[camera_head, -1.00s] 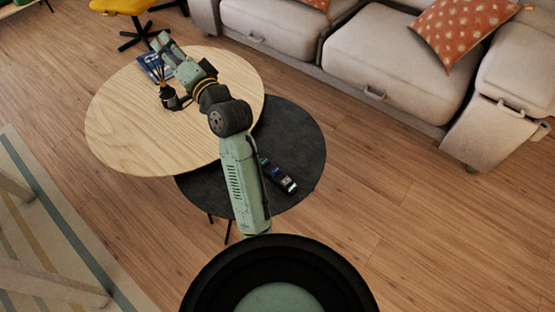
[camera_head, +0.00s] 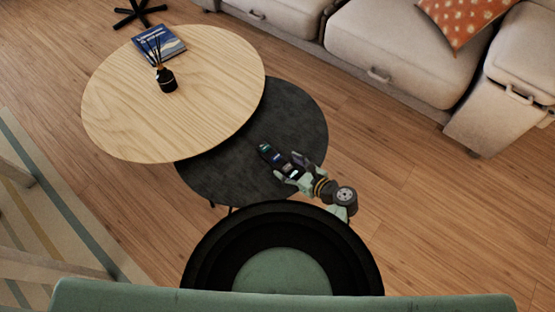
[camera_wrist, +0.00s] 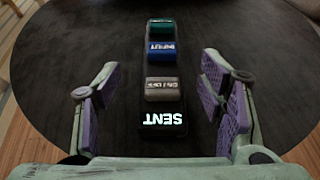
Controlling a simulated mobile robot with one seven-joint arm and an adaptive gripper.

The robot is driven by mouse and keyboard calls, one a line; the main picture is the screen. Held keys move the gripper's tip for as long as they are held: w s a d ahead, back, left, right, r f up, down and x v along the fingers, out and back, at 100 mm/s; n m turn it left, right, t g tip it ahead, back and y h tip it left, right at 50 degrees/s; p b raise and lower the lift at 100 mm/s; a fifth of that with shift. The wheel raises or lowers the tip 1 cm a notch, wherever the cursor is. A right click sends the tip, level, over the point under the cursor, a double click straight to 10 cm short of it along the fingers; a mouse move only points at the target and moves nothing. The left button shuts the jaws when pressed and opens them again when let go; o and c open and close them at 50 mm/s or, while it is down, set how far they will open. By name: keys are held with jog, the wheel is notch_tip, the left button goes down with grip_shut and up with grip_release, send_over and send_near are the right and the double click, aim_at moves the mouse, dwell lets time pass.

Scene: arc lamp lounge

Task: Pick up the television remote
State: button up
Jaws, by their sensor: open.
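The television remote (camera_head: 271,154) lies on the dark round table (camera_head: 215,175). It is a dark bar with green, blue and grey blocks and a black end panel lettered "SENT". In the wrist view the remote (camera_wrist: 162,65) runs lengthwise up the middle of the picture, its lettering upside down. My gripper (camera_head: 292,172) is at the near right end of the remote in the head view. In the wrist view my gripper (camera_wrist: 163,88) is open, with purple-padded fingers on either side of the remote and a gap on each side. Nothing is held.
A higher pale wooden round table (camera_head: 130,110) overlaps the dark one. On it are a black reed diffuser (camera_head: 167,81) and a blue book (camera_head: 160,43). A beige sofa (camera_head: 390,60) stands at the upper right. Wood floor (camera_head: 400,190) is open on the right.

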aim_at(278, 159)
jog(key=shift+p+x, duration=0.5)
jog(key=shift+x, duration=2.6)
jog(key=shift+w+r, duration=0.15)
jog(key=shift+c, duration=0.3)
jog(key=c, duration=1.2)
jog(key=shift+c, duration=1.1)
jog(key=shift+r, duration=0.15)
